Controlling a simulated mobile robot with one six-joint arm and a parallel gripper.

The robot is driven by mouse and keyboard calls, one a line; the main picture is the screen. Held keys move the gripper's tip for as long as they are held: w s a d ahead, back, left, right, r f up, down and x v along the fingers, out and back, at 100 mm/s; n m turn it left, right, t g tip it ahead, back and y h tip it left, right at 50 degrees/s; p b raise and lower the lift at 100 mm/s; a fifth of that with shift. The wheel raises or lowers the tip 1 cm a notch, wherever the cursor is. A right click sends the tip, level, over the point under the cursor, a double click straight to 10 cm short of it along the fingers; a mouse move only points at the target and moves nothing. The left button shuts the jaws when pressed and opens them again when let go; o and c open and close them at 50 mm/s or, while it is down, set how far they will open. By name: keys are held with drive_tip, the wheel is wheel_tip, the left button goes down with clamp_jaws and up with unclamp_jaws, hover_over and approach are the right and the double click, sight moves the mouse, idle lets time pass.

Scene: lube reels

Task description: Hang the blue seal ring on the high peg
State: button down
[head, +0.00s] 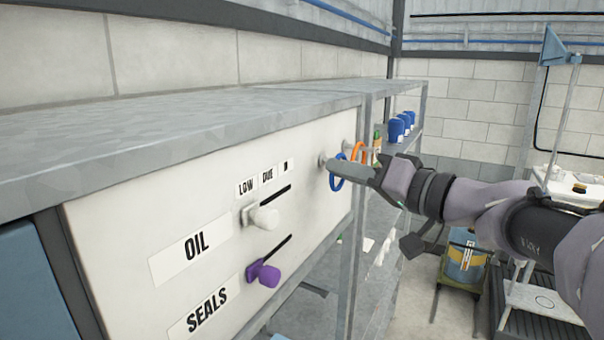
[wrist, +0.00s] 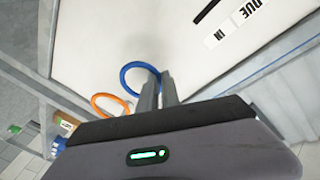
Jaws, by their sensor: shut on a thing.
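The blue seal ring (head: 332,181) is between the fingers of my gripper (head: 343,166), at the right end of the white panel. In the wrist view the ring (wrist: 138,65) shows left of the shut fingers (wrist: 160,95), in front of the panel. A light peg (head: 323,160) sticks out of the panel just left of the ring in the head view. I cannot tell whether the ring is around this peg or only beside it. A second peg (head: 347,146) shows behind it, near an orange ring.
The orange ring (head: 362,152) hangs close behind my gripper. The panel (head: 120,225) carries a white slider knob (head: 265,217) and a purple one (head: 264,274). A grey shelf top (head: 190,118) overhangs it. Several blue containers (head: 397,130) stand on the rack behind.

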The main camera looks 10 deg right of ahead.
idle(0.4)
drive_tip(key=c, duration=1.5)
unclamp_jaws()
drive_tip(key=b+v, duration=0.7)
drive_tip(key=v, duration=1)
drive_tip(key=s+a+f+m+g+h+b, duration=0.15)
drive_tip(key=a+f+b, duration=0.25)
drive_tip(key=f, duration=0.6)
drive_tip(key=a+f+g+b, duration=0.3)
drive_tip(key=a+f+b, duration=0.15)
drive_tip(key=f, duration=0.45)
drive_tip(key=s+a+f+m+g+h+b, duration=0.1)
drive_tip(key=a+f+g+b, duration=0.3)
drive_tip(key=f, duration=0.6)
drive_tip(key=s+f+h+b, duration=0.2)
drive_tip(key=f+b, duration=0.4)
drive_tip(key=f, duration=0.5)
drive_tip(key=s+f+m+h+b, duration=0.1)
drive_tip(key=s+f+b, duration=0.3)
drive_tip(key=f, duration=0.8)
drive_tip(key=s+a+f+m+h+b, duration=0.1)
drive_tip(key=s+f+h+b, duration=0.3)
drive_tip(key=f+b, duration=0.4)
wheel_tip(320, 180, down, 4)
drive_tip(key=shift+r+b, duration=0.2)
drive_tip(key=shift+b, duration=0.2)
